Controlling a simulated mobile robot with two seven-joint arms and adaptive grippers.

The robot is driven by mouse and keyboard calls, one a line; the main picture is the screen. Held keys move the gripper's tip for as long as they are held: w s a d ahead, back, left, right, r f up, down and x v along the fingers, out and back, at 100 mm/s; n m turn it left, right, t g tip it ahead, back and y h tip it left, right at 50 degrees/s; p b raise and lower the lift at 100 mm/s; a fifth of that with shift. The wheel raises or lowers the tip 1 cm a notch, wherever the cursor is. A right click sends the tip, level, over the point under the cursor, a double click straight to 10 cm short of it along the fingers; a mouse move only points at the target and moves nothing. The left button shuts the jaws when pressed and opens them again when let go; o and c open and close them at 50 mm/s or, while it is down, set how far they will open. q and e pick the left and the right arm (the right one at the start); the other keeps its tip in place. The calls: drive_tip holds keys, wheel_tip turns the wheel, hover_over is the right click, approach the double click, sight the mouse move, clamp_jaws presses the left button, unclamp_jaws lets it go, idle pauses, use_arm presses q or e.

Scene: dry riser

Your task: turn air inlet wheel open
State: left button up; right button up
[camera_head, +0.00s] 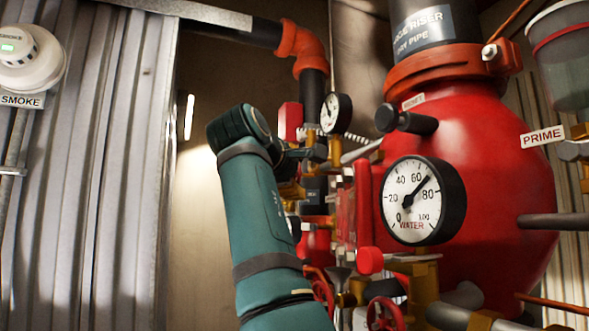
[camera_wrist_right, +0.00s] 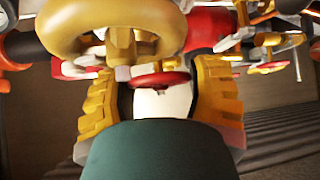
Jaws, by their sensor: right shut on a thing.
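In the right wrist view, my right gripper (camera_wrist_right: 160,88) has its two ribbed yellow fingers on either side of a small red wheel (camera_wrist_right: 160,79), and it appears shut on it. No label shows there, so I cannot tell by sight whether this is the air inlet wheel. A larger yellow ring-shaped wheel (camera_wrist_right: 78,48) is closer to the camera, above the left finger. In the head view, my teal arm rises from the bottom centre and bends toward the pipework; its gripper is hidden among the valves. My left gripper is not in view.
A large red valve body (camera_head: 480,140) carries a WATER gauge (camera_head: 422,200). A smaller gauge (camera_head: 336,113) sits behind. Red handwheels (camera_head: 385,314) and brass fittings crowd the lower middle. A corrugated wall (camera_head: 85,170) with a smoke detector (camera_head: 30,58) is left.

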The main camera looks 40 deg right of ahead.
idle(0.4)
drive_tip(key=o, duration=0.9)
